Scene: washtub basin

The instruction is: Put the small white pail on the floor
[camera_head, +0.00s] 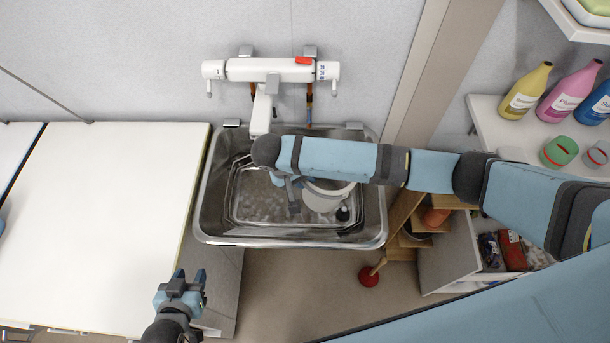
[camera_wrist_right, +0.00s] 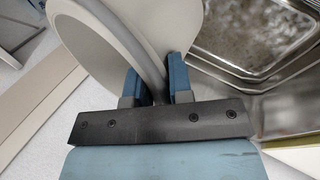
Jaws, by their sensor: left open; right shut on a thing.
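The small white pail (camera_head: 322,200) is in the metal basin (camera_head: 215,205), on the right side, partly hidden under my right forearm in the head view. My right gripper (camera_head: 292,190) reaches over the basin. In the right wrist view, the pail (camera_wrist_right: 185,25) is tilted and fills the top middle, and the fingers of my right gripper (camera_wrist_right: 158,88) are shut on its rim. I cannot tell whether the pail touches the basin bottom. My left gripper (camera_head: 187,280) is open and empty, left of and below the basin.
A white tap (camera_head: 262,108) hangs over the basin's back edge. A white counter (camera_head: 100,210) stands at the left. At the right are a shelf with bottles (camera_head: 525,92), wooden steps (camera_head: 405,225) and a red ball-shaped thing (camera_head: 368,277) near the floor.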

